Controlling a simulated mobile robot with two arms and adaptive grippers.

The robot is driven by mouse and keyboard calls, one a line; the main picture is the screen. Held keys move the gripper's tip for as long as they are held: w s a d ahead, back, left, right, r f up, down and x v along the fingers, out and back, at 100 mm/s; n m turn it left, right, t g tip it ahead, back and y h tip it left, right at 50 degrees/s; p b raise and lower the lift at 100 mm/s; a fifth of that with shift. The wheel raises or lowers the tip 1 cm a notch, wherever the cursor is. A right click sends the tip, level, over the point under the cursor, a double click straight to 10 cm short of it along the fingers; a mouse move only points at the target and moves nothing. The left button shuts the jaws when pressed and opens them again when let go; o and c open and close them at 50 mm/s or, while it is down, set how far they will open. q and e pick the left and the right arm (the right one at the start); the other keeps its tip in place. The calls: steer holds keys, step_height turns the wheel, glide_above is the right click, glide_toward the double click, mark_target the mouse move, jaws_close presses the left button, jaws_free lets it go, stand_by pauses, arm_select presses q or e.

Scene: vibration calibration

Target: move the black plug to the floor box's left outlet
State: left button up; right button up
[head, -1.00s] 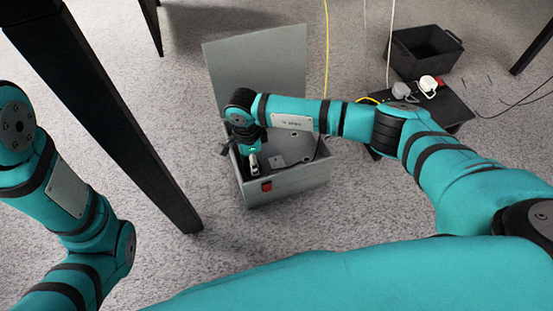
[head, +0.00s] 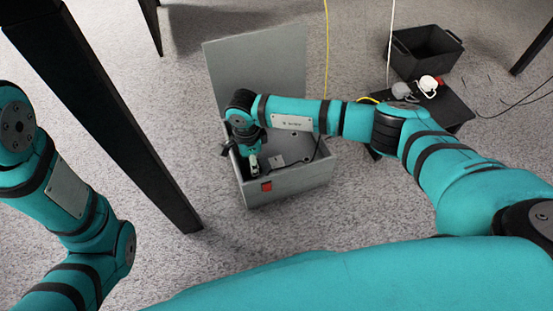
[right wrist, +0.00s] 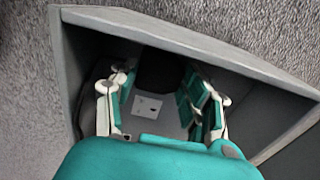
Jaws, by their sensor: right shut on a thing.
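The grey floor box (head: 300,182) stands open on the carpet, its lid raised at the back and a red switch on its front. My right gripper (head: 254,167) reaches down into its left part. In the right wrist view, its fingers (right wrist: 162,98) are on either side of a dark block, which looks like the black plug (right wrist: 160,68), and are shut on it. A pale outlet plate (right wrist: 147,107) lies below, between the fingers. Another plate (head: 278,161) shows in the head view. Which outlet is the left one is unclear. My left gripper is out of view.
A black cable (head: 318,149) rises over the box's right side. A low black stand (head: 446,108) with white and grey plugs is at right, near an empty black crate (head: 427,50). A dark table leg (head: 125,130) stands left of the box.

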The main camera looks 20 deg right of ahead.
steer(key=shift+f, duration=0.2)
stand_by(0.7)
steer(key=o, duration=1.2)
steer(key=shift+r, duration=0.15)
steer(key=shift+r+p, duration=2.05)
steer(key=shift+r, duration=0.35)
